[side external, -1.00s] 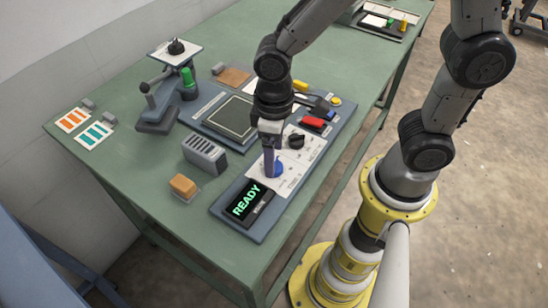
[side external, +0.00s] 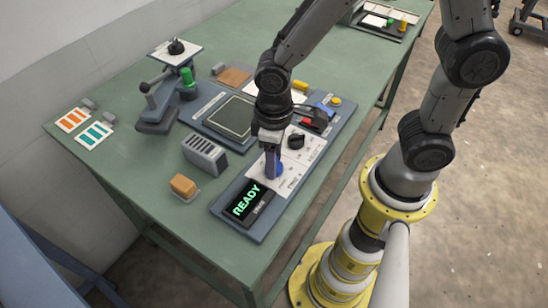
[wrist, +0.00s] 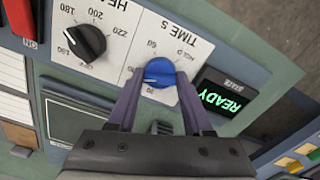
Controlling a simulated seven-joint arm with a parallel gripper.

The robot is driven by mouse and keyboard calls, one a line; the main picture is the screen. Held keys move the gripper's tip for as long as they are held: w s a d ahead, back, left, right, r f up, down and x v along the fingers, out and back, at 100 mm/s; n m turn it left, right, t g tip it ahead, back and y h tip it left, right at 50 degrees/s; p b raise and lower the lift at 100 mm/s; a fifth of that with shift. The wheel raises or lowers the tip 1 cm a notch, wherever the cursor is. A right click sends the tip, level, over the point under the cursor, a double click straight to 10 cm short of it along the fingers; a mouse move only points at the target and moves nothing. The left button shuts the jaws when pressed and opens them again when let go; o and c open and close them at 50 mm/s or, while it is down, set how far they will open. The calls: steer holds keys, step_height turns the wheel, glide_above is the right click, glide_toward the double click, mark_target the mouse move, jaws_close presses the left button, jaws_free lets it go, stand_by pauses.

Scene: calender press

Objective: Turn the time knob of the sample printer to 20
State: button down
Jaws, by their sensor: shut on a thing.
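The blue time knob (wrist: 160,72) sits on a white panel marked "TIME S" in the wrist view. "60" and "HOLD" are legible around it; the other marks near the fingers are partly hidden or too small to read surely. My gripper (wrist: 159,80) is shut on this knob, a purple finger on each side. In the side view my gripper (side external: 272,176) points down onto the panel and covers most of the knob. Which mark the knob points to is not clear. The printer's display (wrist: 222,97) reads "READY" in green.
The black heat knob (wrist: 85,42) stands beside the time knob. The display (side external: 246,203) lies near the table's front edge. A slotted grey block (side external: 205,155) and an orange block (side external: 184,186) stand to the left. The green table (side external: 135,195) has free room at left.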

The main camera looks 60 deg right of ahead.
steer(key=shift+n, duration=0.4)
steer(key=n, duration=0.6)
steer(key=shift+n, duration=0.3)
steer(key=n, duration=0.6)
steer(key=shift+r, duration=0.1)
steer(key=shift+n, duration=0.4)
steer(key=shift+c, duration=1.6)
jaws_free()
